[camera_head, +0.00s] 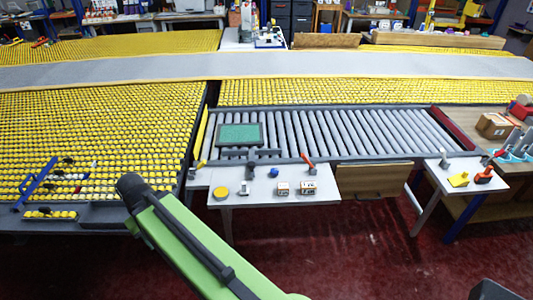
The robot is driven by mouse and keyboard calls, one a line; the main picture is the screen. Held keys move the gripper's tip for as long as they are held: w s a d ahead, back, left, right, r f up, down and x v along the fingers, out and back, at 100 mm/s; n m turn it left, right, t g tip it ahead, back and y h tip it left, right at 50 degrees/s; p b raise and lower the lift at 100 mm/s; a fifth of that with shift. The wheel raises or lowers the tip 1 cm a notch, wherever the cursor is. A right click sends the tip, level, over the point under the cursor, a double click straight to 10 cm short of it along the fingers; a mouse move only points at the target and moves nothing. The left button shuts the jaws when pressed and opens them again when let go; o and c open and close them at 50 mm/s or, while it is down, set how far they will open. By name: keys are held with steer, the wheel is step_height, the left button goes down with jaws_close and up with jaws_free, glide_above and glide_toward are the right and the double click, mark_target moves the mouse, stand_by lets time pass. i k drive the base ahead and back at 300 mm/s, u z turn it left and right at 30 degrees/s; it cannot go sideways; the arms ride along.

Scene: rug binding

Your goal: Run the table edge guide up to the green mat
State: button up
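The green mat (240,134) is a dark-edged rectangle lying flat on the left end of the grey roller bed. A dark grey bar-like piece with an upright block (262,158), which looks like the edge guide, stands at the roller bed's front edge, just in front of the mat. A small gap seems to show between them, but I cannot tell for sure whether they touch. My green arm link reaches from the bottom centre up to the left and ends in a dark rounded joint. No gripper fingers show.
A small white table (260,198) in front of the rollers holds a yellow disc (220,192), a blue piece (274,173), small boxes (307,187) and a red-handled tool (308,163). Another white table (455,188) stands right. Yellow ball-covered tables (90,130) fill the left. Red floor shows in front.

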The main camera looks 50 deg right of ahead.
mark_target(252, 152)
steer(key=z, duration=1.45)
steer(key=i, duration=0.5)
steer(key=z, duration=0.2)
steer(key=k, duration=0.55)
steer(key=u, duration=1.25)
steer(key=i, duration=0.6)
steer(key=u, duration=0.2)
